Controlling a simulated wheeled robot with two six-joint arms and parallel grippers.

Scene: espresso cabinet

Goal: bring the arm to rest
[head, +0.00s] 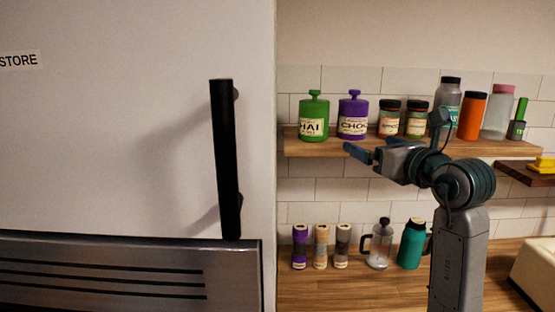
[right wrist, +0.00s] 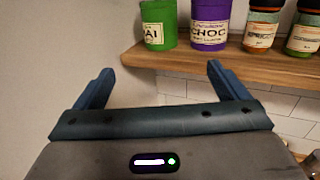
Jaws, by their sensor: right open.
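My right arm rises at the right of the head view, and its gripper (head: 362,152) points left in front of the wooden shelf. In the right wrist view the two blue fingers of the right gripper (right wrist: 158,85) are spread wide with nothing between them. The gripper is below the front of the shelf in that view, apart from the green CHAI canister (right wrist: 157,25) and the purple CHOC canister (right wrist: 210,22). My left gripper does not show in either view.
A pale cabinet with a black vertical handle (head: 226,160) fills the left. The shelf (head: 330,148) holds canisters, jars and bottles. On the counter (head: 350,285) stand several small tubes, a French press (head: 379,248) and a teal bottle (head: 411,246).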

